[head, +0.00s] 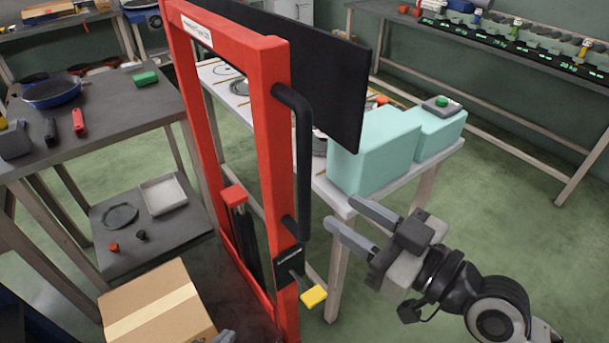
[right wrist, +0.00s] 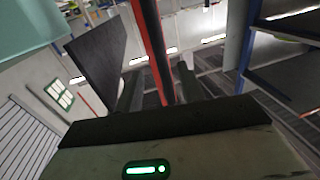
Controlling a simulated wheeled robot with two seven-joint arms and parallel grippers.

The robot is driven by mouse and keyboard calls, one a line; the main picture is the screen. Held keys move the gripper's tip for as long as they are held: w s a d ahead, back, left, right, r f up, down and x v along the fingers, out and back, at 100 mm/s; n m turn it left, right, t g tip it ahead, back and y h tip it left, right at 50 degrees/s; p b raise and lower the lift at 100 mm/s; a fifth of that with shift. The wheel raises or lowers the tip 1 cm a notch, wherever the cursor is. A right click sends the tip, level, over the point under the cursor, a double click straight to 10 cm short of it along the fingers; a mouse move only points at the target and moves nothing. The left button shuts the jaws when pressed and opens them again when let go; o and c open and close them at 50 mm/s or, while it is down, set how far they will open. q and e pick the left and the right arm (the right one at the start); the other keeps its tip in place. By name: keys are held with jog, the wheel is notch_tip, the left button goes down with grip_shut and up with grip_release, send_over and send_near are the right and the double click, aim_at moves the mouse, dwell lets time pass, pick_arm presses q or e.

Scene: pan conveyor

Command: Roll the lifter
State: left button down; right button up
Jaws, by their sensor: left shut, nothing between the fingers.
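The lifter (head: 265,70) is a tall red frame in the middle of the head view. A black vertical handle bar (head: 303,150) and a yellow pedal (head: 313,297) are on it. My right gripper (head: 340,213) is open and empty, right of the handle, its fingers pointing towards it and apart from it. In the right wrist view, the lifter's red post (right wrist: 150,35) shows between the two fingers of my right gripper (right wrist: 160,78), beyond them.
The cardboard box (head: 155,308) sits low by the lifter. A grey table (head: 120,105) with pans stands left. A white table (head: 400,180) with mint-green blocks (head: 375,152) stands close behind the right gripper. A black panel (head: 325,75) is behind the frame. Green floor is open at right.

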aim_at(310, 190)
jog(key=p+x, duration=0.1)
jog(key=x, duration=0.8)
jog(key=shift+w+a+p, duration=0.1)
jog(key=shift+w+p, duration=0.05)
jog(key=shift+p, duration=0.15)
grip_shut()
